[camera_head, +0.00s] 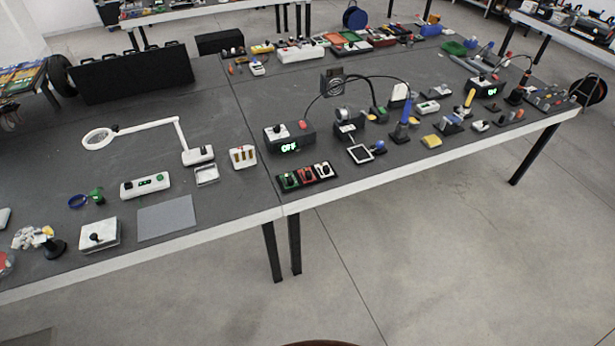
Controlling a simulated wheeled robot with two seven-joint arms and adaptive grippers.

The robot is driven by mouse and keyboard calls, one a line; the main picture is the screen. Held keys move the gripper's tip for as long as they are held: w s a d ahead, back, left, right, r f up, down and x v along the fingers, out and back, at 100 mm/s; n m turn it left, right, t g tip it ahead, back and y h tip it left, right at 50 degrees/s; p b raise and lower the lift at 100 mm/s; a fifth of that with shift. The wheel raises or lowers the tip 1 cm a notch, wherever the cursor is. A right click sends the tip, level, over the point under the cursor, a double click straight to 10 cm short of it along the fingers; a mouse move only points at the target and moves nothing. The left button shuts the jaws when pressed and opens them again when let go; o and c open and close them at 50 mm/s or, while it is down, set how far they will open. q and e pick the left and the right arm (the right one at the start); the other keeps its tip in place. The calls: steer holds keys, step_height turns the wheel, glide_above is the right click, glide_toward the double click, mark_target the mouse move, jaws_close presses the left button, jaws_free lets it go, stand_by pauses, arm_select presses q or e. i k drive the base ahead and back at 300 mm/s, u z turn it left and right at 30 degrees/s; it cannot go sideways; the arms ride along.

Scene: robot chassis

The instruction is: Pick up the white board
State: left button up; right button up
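No single thing is plainly a white board, and I cannot tell which one carries that name. A white oblong block (145,186) with green and dark parts on top lies on the left part of the dark table. A white box (99,236) with a black knob stands nearer the front edge. A small white-rimmed tray (206,175) lies to the right of the oblong block. A longer white strip (301,52) with dark parts on top lies at the back of the table. Neither of my grippers shows in the head view.
The dark table (70,160) has a pale front edge. A white magnifier lamp (150,125), a grey mat (166,218) and a black box with a green display (289,136) stand around. Many small tools crowd the right side. Bare floor lies in front.

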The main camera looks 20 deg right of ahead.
mark_target(324, 169)
steer(key=z, duration=0.05)
steer(key=k, duration=0.4)
steer(key=z, duration=1.4)
steer(key=i, duration=1)
steer(key=u, duration=0.2)
